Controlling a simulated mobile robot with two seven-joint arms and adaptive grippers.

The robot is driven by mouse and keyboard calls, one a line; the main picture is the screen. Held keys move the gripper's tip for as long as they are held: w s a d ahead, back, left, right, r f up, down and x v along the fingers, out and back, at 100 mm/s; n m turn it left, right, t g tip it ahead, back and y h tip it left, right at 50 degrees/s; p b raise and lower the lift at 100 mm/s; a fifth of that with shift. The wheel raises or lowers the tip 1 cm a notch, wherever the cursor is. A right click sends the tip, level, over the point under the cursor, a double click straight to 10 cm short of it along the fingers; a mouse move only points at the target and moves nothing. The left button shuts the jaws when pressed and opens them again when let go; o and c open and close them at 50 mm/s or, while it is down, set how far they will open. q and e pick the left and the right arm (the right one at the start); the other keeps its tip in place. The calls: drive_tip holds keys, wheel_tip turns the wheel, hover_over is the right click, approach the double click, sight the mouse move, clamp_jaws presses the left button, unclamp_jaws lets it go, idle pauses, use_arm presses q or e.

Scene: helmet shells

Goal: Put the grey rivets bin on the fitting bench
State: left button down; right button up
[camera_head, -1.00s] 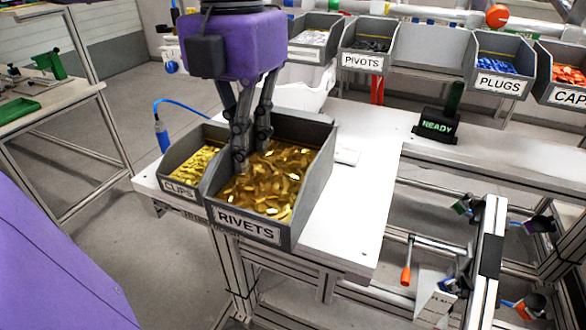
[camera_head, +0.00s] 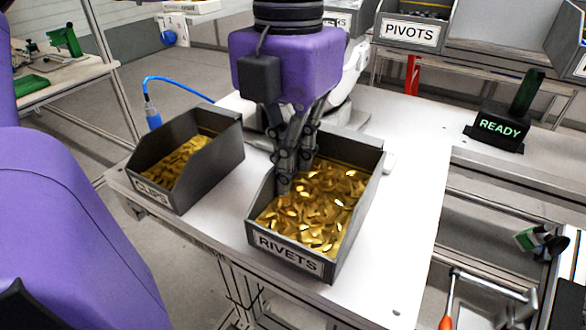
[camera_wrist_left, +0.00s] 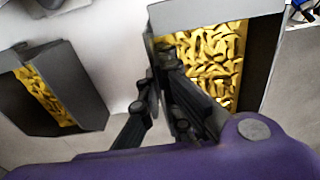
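The grey rivets bin (camera_head: 362,207), labelled RIVETS and full of brass-coloured pieces, is over the front part of a white bench (camera_head: 412,220). I cannot tell whether its base touches the top. My left gripper (camera_head: 288,182) points down at the bin's left wall with its fingers closed around it. In the left wrist view the fingers (camera_wrist_left: 160,95) meet at the wall of the rivets bin (camera_wrist_left: 210,12). The finger tips are partly hidden by the wall and the contents. My right gripper is not in view.
A grey clips bin (camera_head: 222,150) stands left of the rivets bin, with a gap between. A READY sign (camera_head: 498,126) stands at the back right. A pivots bin (camera_head: 408,33) is on a rack behind. Bare bench top lies right of the rivets bin.

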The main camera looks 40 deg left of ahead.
use_arm(q)
wheel_tip(320, 180, down, 2)
drive_tip(key=shift+w+a+f+b, duration=0.1)
drive_tip(key=shift+b, duration=0.25)
drive_tip(key=shift+a+f, duration=0.1)
drive_tip(key=shift+a, duration=0.25)
drive_tip(key=shift+d+r, duration=0.2)
drive_tip(key=shift+d, duration=0.1)
drive_tip(key=shift+f, duration=0.2)
drive_tip(key=c, duration=2)
unclamp_jaws()
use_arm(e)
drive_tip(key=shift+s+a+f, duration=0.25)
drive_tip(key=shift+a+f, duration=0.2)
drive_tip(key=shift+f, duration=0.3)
use_arm(q)
drive_tip(key=shift+r, duration=0.15)
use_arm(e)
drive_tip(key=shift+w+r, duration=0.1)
